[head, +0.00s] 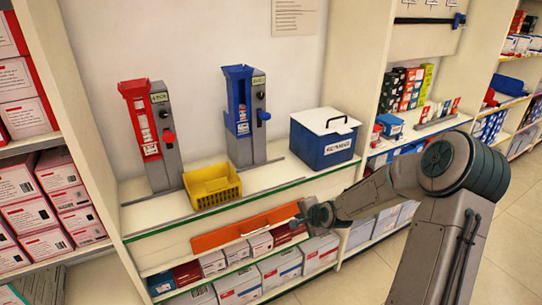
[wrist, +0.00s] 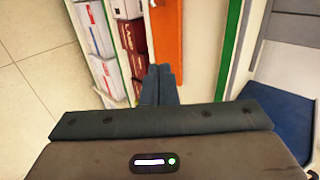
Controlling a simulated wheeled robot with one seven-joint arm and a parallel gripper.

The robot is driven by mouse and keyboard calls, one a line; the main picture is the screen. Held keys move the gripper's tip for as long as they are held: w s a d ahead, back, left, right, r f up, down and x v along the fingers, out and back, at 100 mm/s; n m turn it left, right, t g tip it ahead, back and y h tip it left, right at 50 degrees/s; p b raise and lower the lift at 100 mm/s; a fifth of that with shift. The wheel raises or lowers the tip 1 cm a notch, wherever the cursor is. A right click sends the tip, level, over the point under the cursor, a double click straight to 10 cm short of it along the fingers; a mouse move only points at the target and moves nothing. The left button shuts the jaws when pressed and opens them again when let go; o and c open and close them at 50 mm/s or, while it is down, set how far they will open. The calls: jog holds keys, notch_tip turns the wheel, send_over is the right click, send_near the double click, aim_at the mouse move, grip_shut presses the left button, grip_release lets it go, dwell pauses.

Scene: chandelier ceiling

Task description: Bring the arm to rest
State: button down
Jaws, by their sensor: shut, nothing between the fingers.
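My gripper (head: 302,221) is shut and empty in the head view, at the end of my arm, which reaches left from the right side. It appears in front of the lower edge of the shelf unit, near the right end of an orange strip (head: 240,229). In the wrist view the two fingers of my gripper (wrist: 159,72) are pressed together, pointing toward the orange strip (wrist: 166,35) and the boxes beside it. I cannot tell whether the fingertips touch anything.
A yellow basket (head: 212,188), a red dispenser (head: 148,130), a blue dispenser (head: 240,110) and a blue box with white lid (head: 322,150) stand on the counter. Boxes (head: 240,285) fill the shelf below. Floor (head: 515,195) is clear at right.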

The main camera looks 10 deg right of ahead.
jog(key=s+a+r+n+g+h+p, duration=0.1)
jog(key=s+r+n+g+p, duration=0.2)
jog(key=s+r, duration=0.9)
jog(key=s+a+r+n+g+h+p, duration=0.2)
jog(key=s+r+n, duration=0.8)
jog(key=s, duration=1)
notch_tip(320, 180, up, 2)
jog(key=shift+r+n+g+p, duration=0.15)
jog(key=shift+n+g+p, duration=0.15)
jog(key=shift+g+p, duration=0.25)
jog(key=c, duration=2.1)
grip_release()
jog(key=shift+c, duration=0.2)
